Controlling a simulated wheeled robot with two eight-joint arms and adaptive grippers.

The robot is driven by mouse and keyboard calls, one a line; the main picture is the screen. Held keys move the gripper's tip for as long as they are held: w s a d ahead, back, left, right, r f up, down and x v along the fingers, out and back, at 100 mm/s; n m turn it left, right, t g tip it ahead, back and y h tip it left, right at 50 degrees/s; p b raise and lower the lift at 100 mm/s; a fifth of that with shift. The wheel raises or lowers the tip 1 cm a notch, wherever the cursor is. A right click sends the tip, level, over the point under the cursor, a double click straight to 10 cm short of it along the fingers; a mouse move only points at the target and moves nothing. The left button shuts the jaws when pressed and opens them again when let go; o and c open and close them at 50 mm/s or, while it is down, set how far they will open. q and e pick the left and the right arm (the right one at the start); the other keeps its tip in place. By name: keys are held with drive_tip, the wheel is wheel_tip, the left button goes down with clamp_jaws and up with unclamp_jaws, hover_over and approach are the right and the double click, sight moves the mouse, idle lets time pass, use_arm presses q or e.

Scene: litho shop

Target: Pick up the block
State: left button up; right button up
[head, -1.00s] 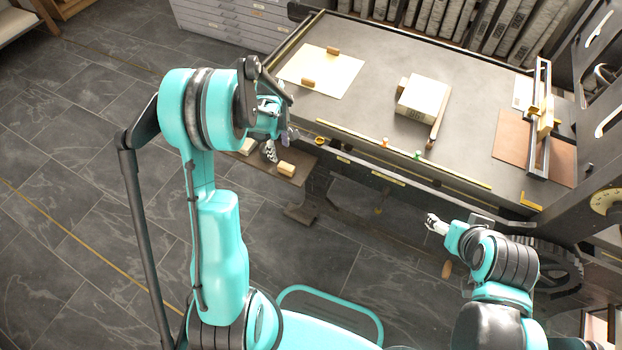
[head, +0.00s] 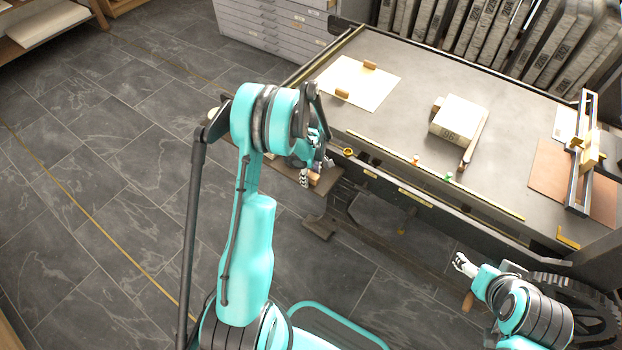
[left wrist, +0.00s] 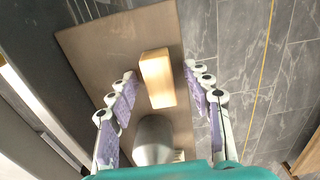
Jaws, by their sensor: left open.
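The block (left wrist: 158,78) is a small light-wood piece on a narrow brown shelf (left wrist: 85,45) in the left wrist view. In the head view the block (head: 315,179) is partly hidden by my left gripper (head: 316,171). My left gripper, also in the left wrist view (left wrist: 160,77), is open with its purple-padded fingers on either side of the block's near part. Gaps show between the fingers and the block. My right gripper (head: 463,264) is over the floor by the table's front; it is too small to read.
A grey rounded object (left wrist: 152,140) stands on the shelf close to the block. The large table (head: 400,110) beside the shelf bears a paper sheet (head: 350,82) and a pale lettered block (head: 460,118). Open tiled floor (head: 110,150) lies to the left.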

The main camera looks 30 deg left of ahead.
use_arm(q)
clamp_jaws()
drive_tip(key=shift+r, duration=0.1)
